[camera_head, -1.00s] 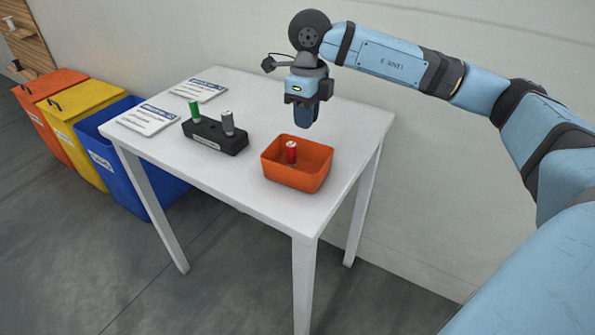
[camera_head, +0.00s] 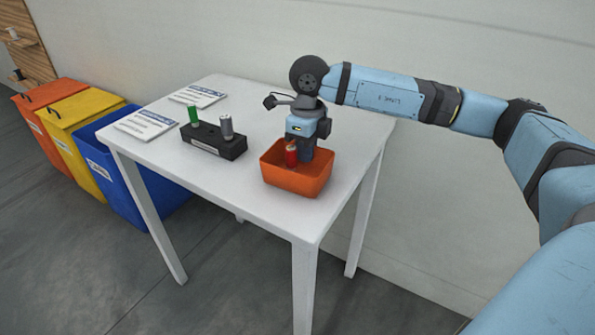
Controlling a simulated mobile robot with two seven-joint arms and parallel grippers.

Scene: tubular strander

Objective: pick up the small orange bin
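The small orange bin (camera_head: 296,181) stands on the white table near its right front corner. A red cylinder with a light top (camera_head: 291,155) stands upright inside it. My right gripper (camera_head: 305,152) points down at the bin's far side, with its fingers at rim height just behind the red cylinder. The bin's far rim is partly hidden by the gripper. I cannot tell whether the fingers are apart or touch the rim. My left gripper is not in view.
On the white table (camera_head: 240,197), a black holder (camera_head: 213,141) carries a green (camera_head: 194,115) and a grey cylinder (camera_head: 226,127). Two printed cards (camera_head: 146,124) lie at the left. Orange (camera_head: 52,92), yellow (camera_head: 82,108) and blue bins (camera_head: 117,165) stand on the floor. A wall is behind.

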